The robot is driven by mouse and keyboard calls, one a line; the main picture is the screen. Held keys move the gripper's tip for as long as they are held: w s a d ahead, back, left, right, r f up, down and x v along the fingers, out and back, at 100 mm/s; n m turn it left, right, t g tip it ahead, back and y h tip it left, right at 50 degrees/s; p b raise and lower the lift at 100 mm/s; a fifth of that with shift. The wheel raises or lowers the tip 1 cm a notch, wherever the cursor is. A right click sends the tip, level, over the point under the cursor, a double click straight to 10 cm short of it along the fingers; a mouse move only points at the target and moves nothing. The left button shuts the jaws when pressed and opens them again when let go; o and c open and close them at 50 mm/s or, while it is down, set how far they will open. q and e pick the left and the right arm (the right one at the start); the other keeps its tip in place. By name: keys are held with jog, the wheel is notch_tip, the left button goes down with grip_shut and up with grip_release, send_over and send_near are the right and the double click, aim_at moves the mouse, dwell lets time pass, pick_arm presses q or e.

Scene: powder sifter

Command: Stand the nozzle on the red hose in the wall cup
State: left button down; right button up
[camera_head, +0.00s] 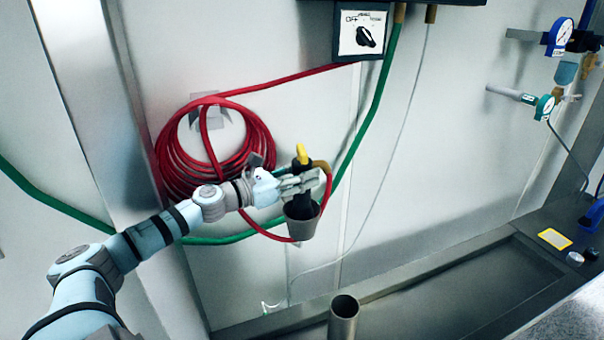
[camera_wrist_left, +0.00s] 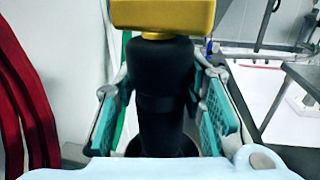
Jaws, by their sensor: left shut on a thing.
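The nozzle has a black body and a yellow top (camera_head: 301,153), and it stands upright at the grey wall cup (camera_head: 302,229). Its lower end is down inside the cup's mouth, as far as the head view shows. My left gripper (camera_head: 307,183) is shut around the black body just above the cup's rim. In the left wrist view the black body (camera_wrist_left: 160,85) is between the two green finger pads, with the yellow part above. The red hose (camera_head: 262,146) hangs coiled on the wall behind my left wrist, and a length of it loops below the cup. My right gripper is not in view.
A green hose (camera_head: 372,115) runs down the wall behind the cup. A control box with an OFF knob (camera_head: 361,36) is above. An open metal tube (camera_head: 344,306) stands below the cup. Gauges (camera_head: 560,37) are at the far right, above a metal trough (camera_head: 450,295).

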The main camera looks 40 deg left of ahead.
aim_at(302, 149)
pick_arm(q)
jog(key=shift+f+b, duration=0.5)
dwell(0.4)
jog(key=c, duration=1)
grip_release()
jog(key=shift+o, duration=0.2)
notch_tip(302, 149, up, 10)
jog(key=shift+r, duration=0.1)
